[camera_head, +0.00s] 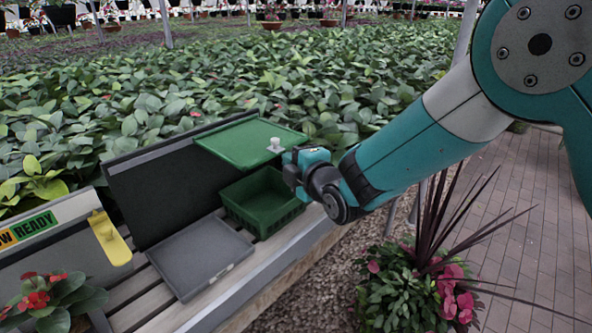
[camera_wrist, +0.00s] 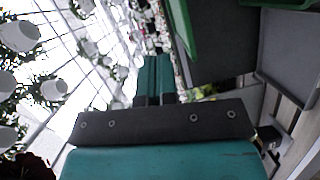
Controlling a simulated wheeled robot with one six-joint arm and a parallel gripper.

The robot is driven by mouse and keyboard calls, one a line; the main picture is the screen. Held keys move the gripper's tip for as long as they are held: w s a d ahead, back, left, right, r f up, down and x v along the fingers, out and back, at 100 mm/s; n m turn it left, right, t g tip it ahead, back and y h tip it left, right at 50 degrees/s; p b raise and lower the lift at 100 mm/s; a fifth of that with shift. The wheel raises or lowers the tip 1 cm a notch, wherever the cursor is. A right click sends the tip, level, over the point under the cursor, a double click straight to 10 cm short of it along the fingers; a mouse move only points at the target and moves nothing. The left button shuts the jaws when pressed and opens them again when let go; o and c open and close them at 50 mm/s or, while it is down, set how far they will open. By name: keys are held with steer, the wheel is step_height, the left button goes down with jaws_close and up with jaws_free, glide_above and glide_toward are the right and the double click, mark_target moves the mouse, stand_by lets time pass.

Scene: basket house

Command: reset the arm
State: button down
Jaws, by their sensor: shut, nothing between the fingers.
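My gripper (camera_wrist: 154,60) shows in the wrist view with its two teal fingers side by side, shut and empty. In the head view my arm reaches in from the upper right, and its teal end (camera_head: 308,158) is in front of the right side of a green basket (camera_head: 262,217). The fingertips cannot be made out clearly there. The basket's green lid (camera_head: 245,142) stands raised and open, with a pale knob (camera_head: 275,145) near its right edge. In the wrist view a green edge (camera_wrist: 187,22) shows right of the fingers.
A pink-flowered plant (camera_head: 420,285) stands at lower right beside a paved path (camera_head: 520,220).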

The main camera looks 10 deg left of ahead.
steer(key=s+d+r+m+g+h, duration=0.3)
steer(key=s+d+r+m+g, duration=0.15)
steer(key=s+d+m, duration=0.5)
steer(key=s+d+m+g+h, duration=0.1)
steer(key=s+d+m+g, duration=0.3)
steer(key=s+d, duration=0.3)
steer(key=s+d+m+g+h, duration=0.2)
steer(key=s+d+m+g, duration=0.2)
steer(key=s+d, duration=0.4)
steer(key=s+r, duration=0.1)
steer(key=s, duration=0.6)
steer(key=shift+d, duration=0.3)
